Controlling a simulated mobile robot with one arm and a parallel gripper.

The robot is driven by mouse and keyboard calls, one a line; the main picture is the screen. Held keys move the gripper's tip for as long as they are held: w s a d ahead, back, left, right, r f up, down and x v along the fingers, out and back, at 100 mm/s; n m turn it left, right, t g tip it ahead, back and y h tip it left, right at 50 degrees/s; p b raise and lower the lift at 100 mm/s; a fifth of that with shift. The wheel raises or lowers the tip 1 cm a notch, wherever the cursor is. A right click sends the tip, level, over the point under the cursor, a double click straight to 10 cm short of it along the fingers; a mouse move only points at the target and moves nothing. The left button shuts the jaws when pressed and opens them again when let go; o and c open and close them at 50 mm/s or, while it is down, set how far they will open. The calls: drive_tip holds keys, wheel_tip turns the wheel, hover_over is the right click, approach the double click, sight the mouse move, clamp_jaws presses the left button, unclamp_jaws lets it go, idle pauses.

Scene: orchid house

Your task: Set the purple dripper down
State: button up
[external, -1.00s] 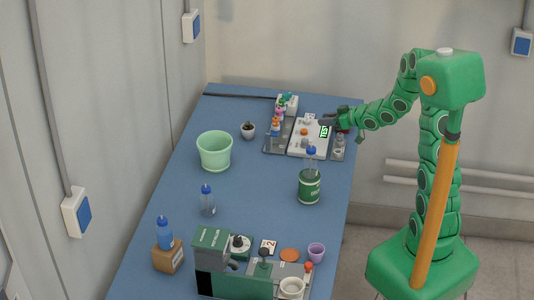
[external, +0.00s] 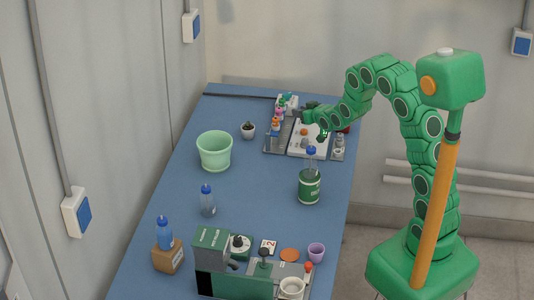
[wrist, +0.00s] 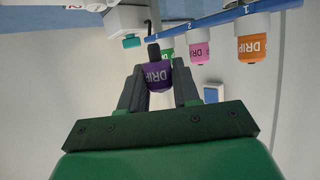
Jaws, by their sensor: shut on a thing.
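The purple dripper (wrist: 157,76), marked with white letters, is between the two dark fingers of my gripper (wrist: 155,82) in the wrist view. The fingers are shut on it. In the external view my gripper (external: 305,117) is over the far end of the blue table, beside the dripper rack, and I cannot make out the purple dripper there. In the wrist view green (wrist: 167,52), pink (wrist: 199,50) and orange (wrist: 252,46) drippers are in a row along a blue numbered bar (wrist: 225,19), close to the held one.
A white panel (external: 299,150) with a green display lies under my arm. The middle of the blue table (external: 250,195) is clear.

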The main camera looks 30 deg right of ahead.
drive_tip(key=shift+a+r, duration=0.1)
drive_tip(key=shift+a, duration=0.05)
drive_tip(key=shift+s+r, duration=0.3)
drive_tip(key=shift+s, duration=0.15)
drive_tip(key=v, duration=0.5)
drive_tip(key=shift+s+r, duration=0.2)
drive_tip(key=shift+s, duration=0.15)
drive_tip(key=shift+f, duration=0.1)
drive_tip(key=shift+s+d+f+n+g+y, duration=0.15)
drive_tip(key=shift+s+d+f+n+y, duration=0.2)
drive_tip(key=shift+n+y, duration=0.3)
drive_tip(key=shift+s+d+f+n+g+y, duration=0.1)
drive_tip(key=shift+s+d+n+y, duration=0.1)
drive_tip(key=shift+d+n+y, duration=0.4)
drive_tip(key=shift+s+d+f+n+g+y, duration=0.15)
drive_tip(key=shift+s+d+f+n+y, duration=0.15)
drive_tip(key=shift+y, duration=0.55)
drive_tip(key=s+d+n+y, duration=0.2)
drive_tip(key=s, duration=0.1)
drive_tip(key=s+d+n+g+y, duration=0.1)
drive_tip(key=s, duration=0.1)
drive_tip(key=shift+s+d+f, duration=0.15)
drive_tip(key=shift+s+f, duration=0.05)
drive_tip(key=shift+f, duration=0.1)
drive_tip(key=shift+s+d+f+n+g+y, duration=0.1)
drive_tip(key=shift+s+d+n+g+y, duration=0.05)
drive_tip(key=shift+s+n, duration=0.15)
drive_tip(key=shift+s+d+f+n+g+y, duration=0.1)
drive_tip(key=shift+s+d+n+g+y, duration=0.05)
drive_tip(key=shift+s, duration=0.25)
